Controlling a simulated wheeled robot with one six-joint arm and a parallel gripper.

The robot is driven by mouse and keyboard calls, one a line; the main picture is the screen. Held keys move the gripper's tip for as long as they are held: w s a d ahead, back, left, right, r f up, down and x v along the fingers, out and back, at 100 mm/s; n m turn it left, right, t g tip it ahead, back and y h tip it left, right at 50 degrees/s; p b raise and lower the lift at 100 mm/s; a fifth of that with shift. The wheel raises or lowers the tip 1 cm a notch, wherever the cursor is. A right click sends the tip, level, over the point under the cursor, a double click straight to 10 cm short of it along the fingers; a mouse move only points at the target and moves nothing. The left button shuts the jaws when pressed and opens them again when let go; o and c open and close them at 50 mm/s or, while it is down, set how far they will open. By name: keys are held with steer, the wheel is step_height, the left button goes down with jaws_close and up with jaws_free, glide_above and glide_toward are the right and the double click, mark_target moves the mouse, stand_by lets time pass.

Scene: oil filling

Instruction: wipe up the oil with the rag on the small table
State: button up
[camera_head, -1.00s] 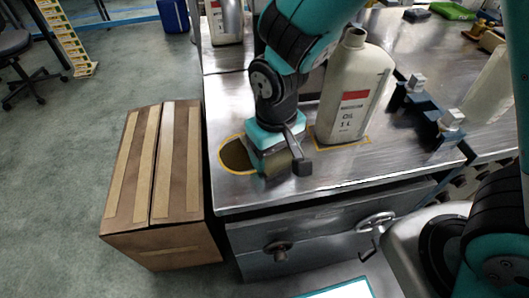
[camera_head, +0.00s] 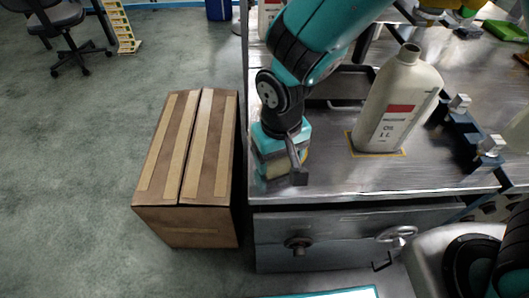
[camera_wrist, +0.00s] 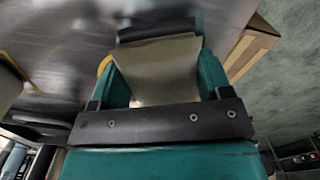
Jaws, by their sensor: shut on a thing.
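My gripper (camera_head: 282,160) points down at the left edge of the metal table (camera_head: 335,185). It is shut on a pale, greyish-beige rag (camera_wrist: 158,75), which fills the space between the teal fingers in the wrist view. In the head view, the rag (camera_head: 273,172) shows low at the fingers, close to the tabletop. I cannot tell whether it touches. A bit of yellow outline (camera_head: 305,155) shows just right of the gripper. The oil patch itself is mostly or wholly hidden behind the gripper and rag.
A white oil bottle (camera_head: 398,105) stands upright on a yellow-outlined square, right of my gripper. A dark blue fixture (camera_head: 462,135) is further right. A closed cardboard box (camera_head: 188,160) stands on the floor left of the table.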

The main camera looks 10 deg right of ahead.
steer(key=d, duration=0.1)
steer(key=w+d, duration=0.1)
steer(key=d, duration=0.1)
steer(key=shift+d, duration=0.25)
steer(key=s+a+r+p, duration=0.2)
steer(key=r, duration=0.1)
steer(key=shift+s+a+p, duration=0.25)
steer(key=shift+s+p, duration=0.1)
steer(key=shift+p, duration=0.05)
steer(key=shift+s+d+r+p, duration=0.2)
steer(key=shift+s+r+p, duration=0.25)
steer(key=shift+s, duration=0.05)
steer(key=shift+s+d+r+p, duration=0.2)
steer(key=shift+s+r+p, duration=0.2)
steer(key=shift+s+r, duration=0.1)
steer(key=shift+s, duration=0.2)
